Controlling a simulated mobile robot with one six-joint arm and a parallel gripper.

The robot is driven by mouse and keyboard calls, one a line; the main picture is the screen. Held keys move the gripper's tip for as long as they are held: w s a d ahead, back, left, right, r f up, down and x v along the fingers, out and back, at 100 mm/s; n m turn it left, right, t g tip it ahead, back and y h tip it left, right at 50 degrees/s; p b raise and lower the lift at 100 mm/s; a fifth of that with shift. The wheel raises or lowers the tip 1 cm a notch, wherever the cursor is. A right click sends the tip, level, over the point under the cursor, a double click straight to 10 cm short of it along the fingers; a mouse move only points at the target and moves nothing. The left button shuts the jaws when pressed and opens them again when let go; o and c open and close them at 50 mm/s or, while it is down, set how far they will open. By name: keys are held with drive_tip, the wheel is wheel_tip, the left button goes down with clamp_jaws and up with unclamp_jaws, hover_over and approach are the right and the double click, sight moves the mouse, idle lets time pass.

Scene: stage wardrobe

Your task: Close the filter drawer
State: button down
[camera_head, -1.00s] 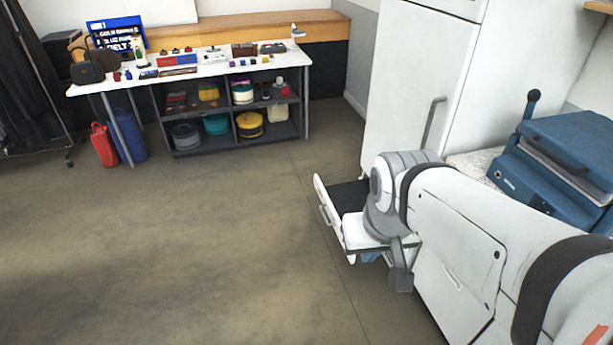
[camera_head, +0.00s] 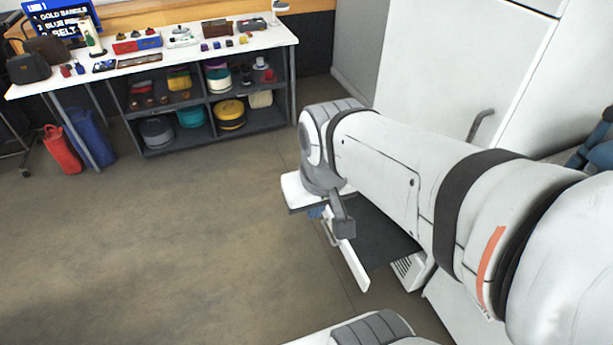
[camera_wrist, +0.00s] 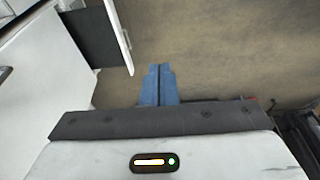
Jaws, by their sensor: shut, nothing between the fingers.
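The filter drawer (camera_head: 352,264) stands pulled out low from the white cabinet, with a white front and a dark inside (camera_head: 385,232). My arm hides part of it in the head view. In the wrist view the drawer front (camera_wrist: 117,36) is at the upper left, with its handle on the outer side. My gripper (camera_wrist: 159,72) has blue fingers that are together and empty. They point down at the floor, to the right of the drawer front and apart from it in that view. In the head view only a bit of blue gripper (camera_head: 316,212) shows beside the drawer.
The tall white cabinet (camera_head: 470,65) has a grey handle (camera_head: 480,125). A white table (camera_head: 165,50) with several small items, and shelves below, stands at the back. The floor left of the drawer is clear.

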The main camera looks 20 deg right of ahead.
drive_tip(key=shift+d, duration=0.1)
drive_tip(key=w+d+f+n+g+h+b, duration=0.25)
drive_tip(key=w+f+n+b, duration=0.35)
drive_tip(key=f, duration=0.5)
drive_tip(key=w+d+f+n+g+h+b, duration=0.2)
drive_tip(key=w+d+f+n+h+b, duration=0.3)
drive_tip(key=f+b, duration=0.55)
drive_tip(key=w+d+f+n+g+h+b, duration=0.1)
drive_tip(key=w+f+n+g+b, duration=0.4)
drive_tip(key=f, duration=0.8)
drive_tip(key=n+t+h+b, duration=0.7)
drive_tip(key=n+h+b, duration=0.3)
drive_tip(key=n+b, duration=0.85)
approach(348, 251)
drive_tip(key=shift+n+y, duration=0.25)
drive_tip(key=shift+n, duration=0.6)
drive_tip(key=d+b, duration=0.1)
drive_tip(key=d, duration=0.1)
drive_tip(key=d+b, duration=0.1)
drive_tip(key=d, duration=0.1)
drive_tip(key=d+b, duration=0.1)
drive_tip(key=d, duration=0.1)
drive_tip(key=shift+r+b, duration=0.25)
drive_tip(key=shift+b, duration=0.1)
drive_tip(key=shift+d+r, duration=0.15)
drive_tip(key=shift+d, duration=0.3)
